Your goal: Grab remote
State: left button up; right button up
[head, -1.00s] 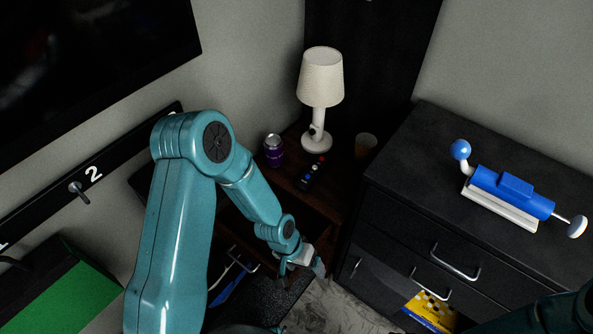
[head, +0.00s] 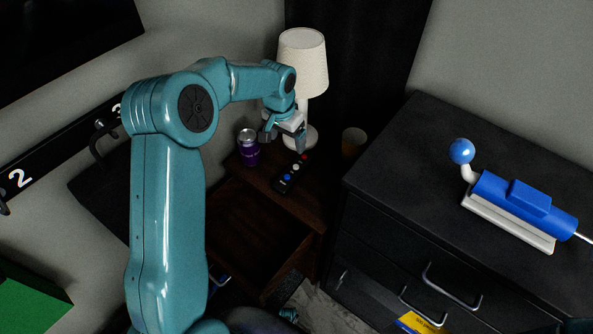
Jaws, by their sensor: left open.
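The remote (head: 289,176) is black with coloured buttons. It lies on the dark wooden nightstand (head: 308,212), in front of the lamp. My left gripper (head: 284,142) is open, its jaws pointing down over the nightstand just behind and above the remote. No contact with the remote shows, and nothing shows between the fingers. My right gripper is out of view.
A purple can (head: 248,150) stands just left of the remote. A white lamp (head: 304,66) stands behind the gripper, and a cup (head: 353,142) is to the right. A black dresser (head: 405,165) with a blue-and-white device (head: 520,205) is on the right.

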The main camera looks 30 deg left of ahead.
pick_arm(q)
send_over(293, 170)
jog(key=s, duration=0.1)
notch_tip(293, 170, down, 10)
jog(key=shift+a+r+b, duration=0.15)
jog(key=shift+r+b, duration=0.1)
jog(key=shift+b, duration=0.15)
jog(key=f, duration=0.5)
jog(key=shift+w+d+f, duration=0.15)
jog(key=shift+w+d, duration=0.1)
jog(key=shift+w, duration=0.15)
jog(key=shift+c, duration=0.3)
jog(key=c, duration=1.2)
